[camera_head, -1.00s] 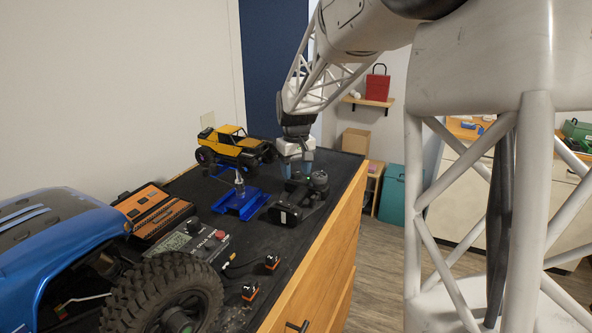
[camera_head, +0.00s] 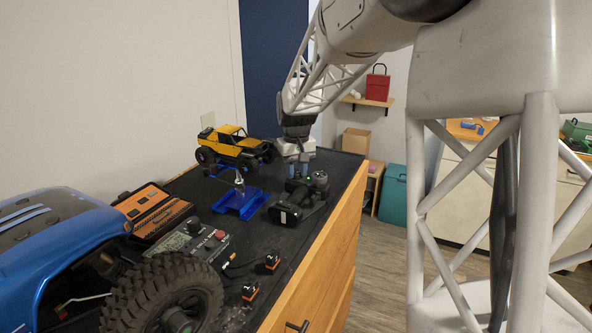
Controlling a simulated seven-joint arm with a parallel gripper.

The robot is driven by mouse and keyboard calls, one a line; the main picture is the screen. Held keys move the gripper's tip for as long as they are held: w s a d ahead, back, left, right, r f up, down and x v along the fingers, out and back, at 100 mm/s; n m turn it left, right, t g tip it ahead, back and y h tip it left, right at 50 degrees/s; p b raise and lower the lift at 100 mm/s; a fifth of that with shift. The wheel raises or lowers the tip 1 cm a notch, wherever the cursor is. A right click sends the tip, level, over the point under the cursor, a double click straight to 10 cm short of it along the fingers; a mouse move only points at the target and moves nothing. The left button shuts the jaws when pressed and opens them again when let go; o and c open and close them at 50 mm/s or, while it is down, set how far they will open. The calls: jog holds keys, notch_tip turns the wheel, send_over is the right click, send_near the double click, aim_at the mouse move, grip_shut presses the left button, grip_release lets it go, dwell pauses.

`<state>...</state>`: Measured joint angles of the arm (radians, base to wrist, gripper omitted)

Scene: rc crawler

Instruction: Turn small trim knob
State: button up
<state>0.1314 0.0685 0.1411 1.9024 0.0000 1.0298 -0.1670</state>
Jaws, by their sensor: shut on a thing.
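A black radio transmitter (camera_head: 291,213) lies on the dark mat near the right edge of the bench, with a round wheel (camera_head: 319,180) at its far right side. My gripper (camera_head: 299,172) points down over the far end of the transmitter. Its blue-tipped fingers are shut on the small trim knob there. The knob itself is too small to see and is hidden by the fingers and the transmitter body.
A blue stand (camera_head: 240,202) holding a small tool is left of the transmitter. A yellow crawler (camera_head: 235,145) stands behind. A blue car body (camera_head: 50,235), a large tyre (camera_head: 165,292), a charger (camera_head: 192,243) and an orange case (camera_head: 150,208) crowd the front left.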

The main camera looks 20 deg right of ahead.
aim_at(296, 172)
jog(key=shift+m, duration=0.6)
jog(key=o, duration=0.9)
jog(key=shift+o, duration=0.2)
jog(key=shift+r, duration=0.1)
jog(key=shift+r, duration=3.8)
